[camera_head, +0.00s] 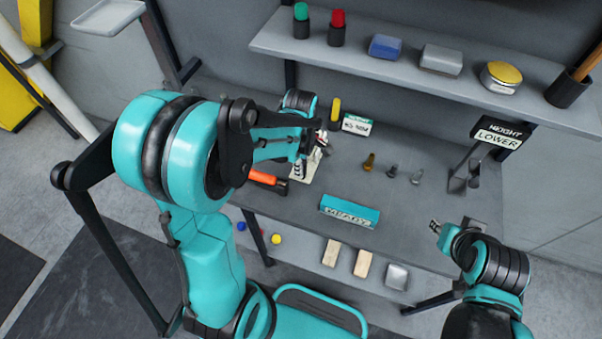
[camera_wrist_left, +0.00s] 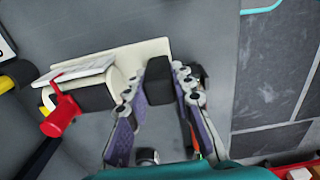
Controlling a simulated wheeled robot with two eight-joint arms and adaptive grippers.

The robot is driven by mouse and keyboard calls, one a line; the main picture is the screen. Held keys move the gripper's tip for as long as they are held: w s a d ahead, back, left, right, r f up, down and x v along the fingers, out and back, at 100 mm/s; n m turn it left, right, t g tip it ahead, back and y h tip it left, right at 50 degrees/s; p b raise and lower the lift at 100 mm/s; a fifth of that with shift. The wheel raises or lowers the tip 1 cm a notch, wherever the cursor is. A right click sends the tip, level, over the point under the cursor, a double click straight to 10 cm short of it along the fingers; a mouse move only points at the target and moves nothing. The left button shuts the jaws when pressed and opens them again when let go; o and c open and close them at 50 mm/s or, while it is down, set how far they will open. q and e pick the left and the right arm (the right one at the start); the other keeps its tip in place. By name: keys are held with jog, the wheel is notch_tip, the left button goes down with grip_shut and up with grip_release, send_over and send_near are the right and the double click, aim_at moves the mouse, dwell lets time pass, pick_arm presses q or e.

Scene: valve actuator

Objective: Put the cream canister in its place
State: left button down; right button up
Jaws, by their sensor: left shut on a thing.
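My left gripper (camera_head: 318,142) is over the back left of the workbench (camera_head: 300,215). In the left wrist view, its fingers (camera_wrist_left: 160,100) are closed around a black block-like thing (camera_wrist_left: 158,80). This may be the dark part of the canister, but no cream surface on it is clear. Beside and behind it is a cream stand (camera_wrist_left: 148,50) with a red handle (camera_wrist_left: 62,115); I cannot tell if the held thing touches it. The stand also shows, partly hidden by my arm, in the head view (camera_head: 306,168). My right gripper (camera_head: 436,228) is at the bench's right front, its jaws unclear.
The upper shelf (camera_head: 270,40) holds a green-topped canister (camera_head: 301,20), a red-topped canister (camera_head: 338,28), blocks and a yellow-topped round item (camera_head: 500,77). A teal box (camera_head: 349,210), an orange-handled tool (camera_head: 268,180) and small fittings (camera_head: 391,172) are on the bench.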

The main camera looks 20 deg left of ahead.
pick_arm(q)
notch_tip(320, 180, down, 4)
jog(key=shift+f+b, duration=0.1)
jog(key=shift+b, duration=0.55)
jog(key=c, duration=1.3)
grip_release()
